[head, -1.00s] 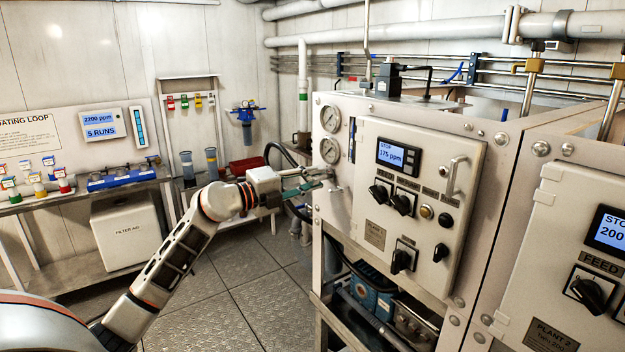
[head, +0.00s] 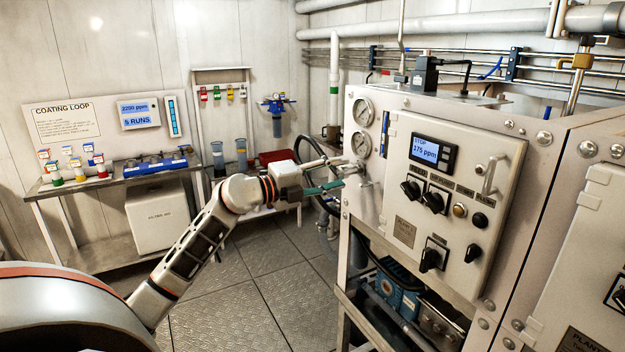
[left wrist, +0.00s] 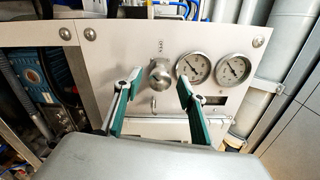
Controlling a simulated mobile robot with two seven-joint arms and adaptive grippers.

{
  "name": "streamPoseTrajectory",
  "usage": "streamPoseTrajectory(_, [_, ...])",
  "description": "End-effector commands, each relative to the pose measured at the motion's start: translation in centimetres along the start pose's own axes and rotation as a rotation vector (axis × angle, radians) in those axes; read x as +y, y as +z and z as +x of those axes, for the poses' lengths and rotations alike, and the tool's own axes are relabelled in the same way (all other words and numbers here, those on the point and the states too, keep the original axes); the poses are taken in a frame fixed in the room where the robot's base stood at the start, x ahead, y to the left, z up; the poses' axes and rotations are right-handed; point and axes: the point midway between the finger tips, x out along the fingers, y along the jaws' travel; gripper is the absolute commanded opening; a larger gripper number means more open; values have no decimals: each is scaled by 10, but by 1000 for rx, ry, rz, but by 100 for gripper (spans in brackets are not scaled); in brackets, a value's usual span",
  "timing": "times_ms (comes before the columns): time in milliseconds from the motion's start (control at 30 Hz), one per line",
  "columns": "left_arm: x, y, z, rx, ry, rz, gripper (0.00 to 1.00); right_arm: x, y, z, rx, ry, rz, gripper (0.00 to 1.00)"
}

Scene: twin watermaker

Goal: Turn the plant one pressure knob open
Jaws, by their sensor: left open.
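The plant one pressure knob (head: 364,173) is a round metal knob on the left side face of the plant one cabinet, below two round gauges. It also shows in the left wrist view (left wrist: 159,74), beside the gauges. My left gripper (head: 344,171) points at this face from the left, level with the knob. Its green-padded fingers are open. In the left wrist view the knob shows between the fingertips of my left gripper (left wrist: 161,82), and a gap shows on each side of it. I cannot tell how far the tips reach over the knob. My right gripper is not in view.
The plant one front panel (head: 448,205) has a display reading STOP, 175 ppm, several black switches and a handle. Two gauges (head: 362,128) sit close to the knob. A dark hose (head: 322,165) curves behind the fingers. The floor (head: 240,300) left of the cabinet is clear.

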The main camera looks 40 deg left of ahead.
Motion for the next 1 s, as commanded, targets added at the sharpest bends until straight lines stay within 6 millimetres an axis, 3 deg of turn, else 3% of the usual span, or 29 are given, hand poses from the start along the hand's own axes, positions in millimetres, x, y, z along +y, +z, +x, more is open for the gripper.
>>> streamPoseTrajectory(300, [1,0,-58,0,3,0,41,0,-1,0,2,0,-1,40])
streamPoseTrajectory(500, [1,0,-85,-1,2,-1,41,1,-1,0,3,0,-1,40])
streamPoseTrajectory(700, [0,0,-96,1,2,0,41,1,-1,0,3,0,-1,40])
streamPoseTrajectory(1000, [0,0,-97,0,0,0,41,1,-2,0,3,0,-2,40])
